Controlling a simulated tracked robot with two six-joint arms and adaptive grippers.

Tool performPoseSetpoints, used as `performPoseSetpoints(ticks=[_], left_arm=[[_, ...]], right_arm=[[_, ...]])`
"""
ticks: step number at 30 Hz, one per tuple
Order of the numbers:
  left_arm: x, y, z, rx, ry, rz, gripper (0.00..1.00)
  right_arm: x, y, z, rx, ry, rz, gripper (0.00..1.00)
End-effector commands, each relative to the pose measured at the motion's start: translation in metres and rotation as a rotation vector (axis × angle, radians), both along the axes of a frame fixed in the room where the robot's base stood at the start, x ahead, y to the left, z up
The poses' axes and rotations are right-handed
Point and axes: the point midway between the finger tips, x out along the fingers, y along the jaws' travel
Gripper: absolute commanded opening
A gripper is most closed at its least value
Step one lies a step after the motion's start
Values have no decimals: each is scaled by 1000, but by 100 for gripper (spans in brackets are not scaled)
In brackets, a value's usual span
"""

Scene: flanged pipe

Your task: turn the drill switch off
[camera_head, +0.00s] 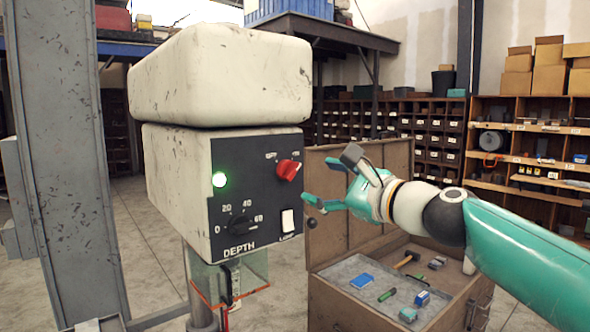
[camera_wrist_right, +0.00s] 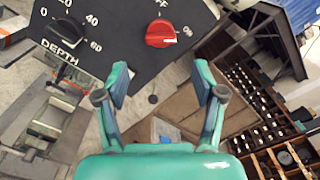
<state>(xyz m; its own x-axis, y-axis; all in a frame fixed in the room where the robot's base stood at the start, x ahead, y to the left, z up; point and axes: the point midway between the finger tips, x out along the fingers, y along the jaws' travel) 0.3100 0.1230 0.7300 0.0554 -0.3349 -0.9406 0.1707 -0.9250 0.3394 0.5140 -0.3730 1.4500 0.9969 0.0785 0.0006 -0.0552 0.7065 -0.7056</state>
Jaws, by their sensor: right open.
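The drill's red rotary switch (camera_head: 287,170) is on the dark front panel (camera_head: 256,190) of the drill head, right of a lit green lamp (camera_head: 219,180). Its pale mark seems to be at the right, on the side away from the OFF label. The red switch also shows at the top of the right wrist view (camera_wrist_right: 161,35). My right gripper (camera_head: 322,182) is open and empty, to the right of the switch and apart from it. In the right wrist view its two fingers (camera_wrist_right: 162,80) are spread below the switch. My left gripper is not in view.
A black depth dial (camera_head: 240,224) and a white lamp rocker (camera_head: 287,220) sit lower on the panel. A clear guard (camera_head: 230,280) hangs below. An open wooden chest (camera_head: 350,305) with tools stands behind my right gripper. A grey column (camera_head: 70,150) is at left.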

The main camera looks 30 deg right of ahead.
Motion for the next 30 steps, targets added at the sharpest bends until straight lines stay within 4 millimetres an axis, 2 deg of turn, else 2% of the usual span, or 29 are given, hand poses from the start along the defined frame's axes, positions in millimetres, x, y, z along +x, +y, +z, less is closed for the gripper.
performPoseSetpoints(ticks=[1,6,12,18,26,30], left_arm=[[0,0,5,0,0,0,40],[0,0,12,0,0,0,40],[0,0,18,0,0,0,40],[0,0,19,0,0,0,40],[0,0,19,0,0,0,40],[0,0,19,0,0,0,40]], right_arm=[[13,2,1,1,4,4,69],[48,4,1,0,3,3,69],[75,6,1,-1,2,1,69],[86,7,0,-1,1,-1,69],[86,7,-1,-2,1,-1,69],[86,7,-1,-2,1,-1,45]])
